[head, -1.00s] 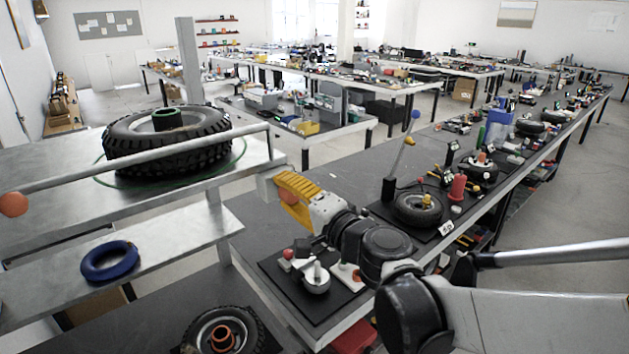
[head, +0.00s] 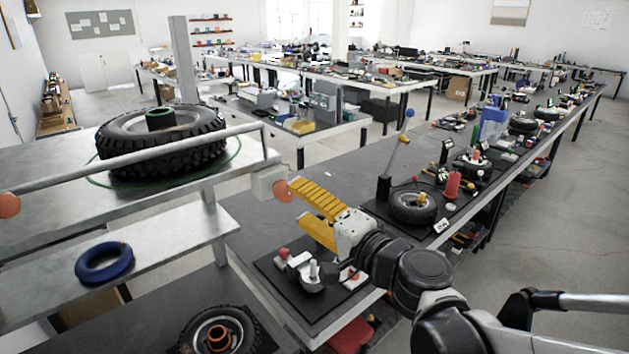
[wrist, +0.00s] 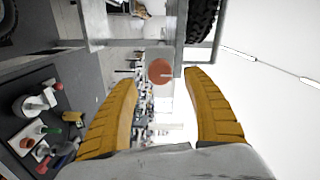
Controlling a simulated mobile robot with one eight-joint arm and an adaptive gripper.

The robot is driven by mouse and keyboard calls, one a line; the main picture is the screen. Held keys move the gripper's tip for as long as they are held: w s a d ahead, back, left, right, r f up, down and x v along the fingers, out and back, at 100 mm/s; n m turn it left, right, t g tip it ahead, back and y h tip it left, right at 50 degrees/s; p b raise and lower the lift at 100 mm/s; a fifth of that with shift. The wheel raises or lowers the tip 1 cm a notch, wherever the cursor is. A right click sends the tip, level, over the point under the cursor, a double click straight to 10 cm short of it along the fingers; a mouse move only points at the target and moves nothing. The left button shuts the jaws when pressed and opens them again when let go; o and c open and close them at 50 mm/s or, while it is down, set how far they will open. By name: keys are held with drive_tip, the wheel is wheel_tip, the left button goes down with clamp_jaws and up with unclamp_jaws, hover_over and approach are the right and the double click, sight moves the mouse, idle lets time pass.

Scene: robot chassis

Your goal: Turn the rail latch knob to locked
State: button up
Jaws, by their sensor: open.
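An orange-red ball knob (head: 281,189) sits by a pale block (head: 266,182) at the right end of the rail structure. My gripper (head: 297,203) has two yellow ribbed fingers spread apart, one above the other in the head view, with nothing held between them. The knob is just off the fingertips, close to the upper finger in the head view. In the wrist view the knob (wrist: 160,70) shows in the gap between the fingertips, apparently at or just beyond them. Exact contact cannot be told. A second orange ball (head: 9,205) is at the left end of the long grey rail (head: 130,157).
A large tyre (head: 160,140) lies on the upper metal shelf behind the rail. A blue ring (head: 104,262) lies on the lower shelf. Below my gripper, a black board (head: 300,295) carries small parts. A wheel with a tilted lever (head: 413,206) stands to the right.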

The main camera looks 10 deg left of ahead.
drive_tip(key=v, duration=0.4)
drive_tip(key=shift+s+d, duration=0.25)
drive_tip(key=shift+d, duration=0.05)
